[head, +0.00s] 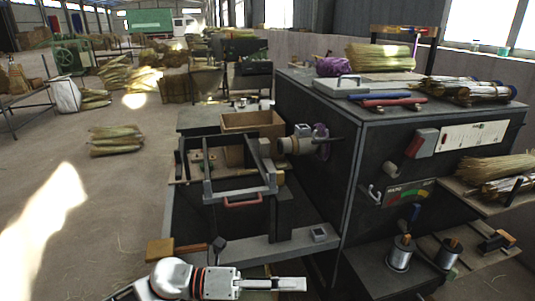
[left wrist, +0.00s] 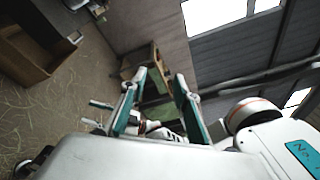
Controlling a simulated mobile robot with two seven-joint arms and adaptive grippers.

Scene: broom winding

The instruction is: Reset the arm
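My left gripper (head: 290,284) is low in the middle of the head view, in front of the winding machine, its arm reaching in from the left. In the left wrist view its two teal-and-white fingers (left wrist: 161,78) stand apart with nothing held between the tips. My right gripper does not show clearly in either view. The dark winding machine (head: 315,205) stands ahead, with a metal frame with a red handle (head: 243,202) at its front and a spindle head (head: 298,144) above. The gripper is apart from these parts.
A wooden box (head: 235,121) sits behind the frame. Straw bundles (head: 380,57) and tools lie on the cabinet top. Wire spools (head: 401,254) stand on a low shelf at right. A straw bundle (head: 116,140) lies on the floor; the floor at left is largely clear.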

